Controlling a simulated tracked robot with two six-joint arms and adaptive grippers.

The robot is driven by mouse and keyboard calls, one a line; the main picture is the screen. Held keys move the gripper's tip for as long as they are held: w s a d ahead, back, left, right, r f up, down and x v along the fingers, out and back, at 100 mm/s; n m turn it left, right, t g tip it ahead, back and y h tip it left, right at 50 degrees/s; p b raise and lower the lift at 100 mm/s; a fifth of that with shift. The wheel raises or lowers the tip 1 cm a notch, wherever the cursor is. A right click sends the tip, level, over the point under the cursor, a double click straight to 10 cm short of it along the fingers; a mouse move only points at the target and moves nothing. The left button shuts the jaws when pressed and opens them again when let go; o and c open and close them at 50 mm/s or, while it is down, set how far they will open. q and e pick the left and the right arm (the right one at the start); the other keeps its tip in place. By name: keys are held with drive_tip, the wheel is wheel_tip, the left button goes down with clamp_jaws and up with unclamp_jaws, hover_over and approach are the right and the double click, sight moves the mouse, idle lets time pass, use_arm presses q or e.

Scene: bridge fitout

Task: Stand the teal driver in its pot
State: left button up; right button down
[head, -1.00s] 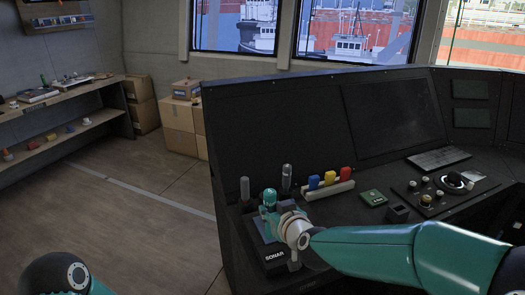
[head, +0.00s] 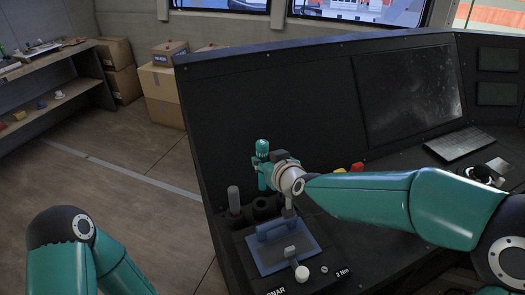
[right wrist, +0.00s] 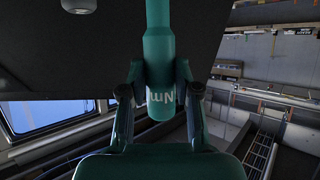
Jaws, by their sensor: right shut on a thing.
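The teal driver (head: 263,148) is upright in the jaws of my right gripper (head: 267,167), above the console's left part. In the right wrist view the driver (right wrist: 158,55) lies between both fingers, with white lettering near its end. Dark round pots (head: 264,207) stand below the driver; the nearer arm hides part of this row. The driver's lower end appears apart from the pots, but the exact gap is hard to tell. A grey-topped driver (head: 234,197) stands upright in the left pot. My left gripper is out of view; only its arm shows at lower left.
A blue-grey panel with a handle (head: 274,263) lies in front of the pots, with a white knob (head: 301,273) beside it. A dark screen (head: 408,91) stands behind.

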sight(262, 179)
drive_tip(key=shift+a+r, duration=0.15)
drive_tip(key=shift+a, duration=0.05)
wheel_tip(262, 179, down, 6)
drive_tip(key=b, duration=0.5)
drive_tip(key=shift+f+b, duration=0.25)
drive_tip(key=shift+b, duration=0.1)
drive_tip(key=shift+s+d, duration=0.1)
idle(0.5)
drive_tip(key=shift+f, duration=0.1)
idle(0.5)
drive_tip(key=shift+f+b, duration=2.25)
drive_tip(key=shift+f, duration=0.2)
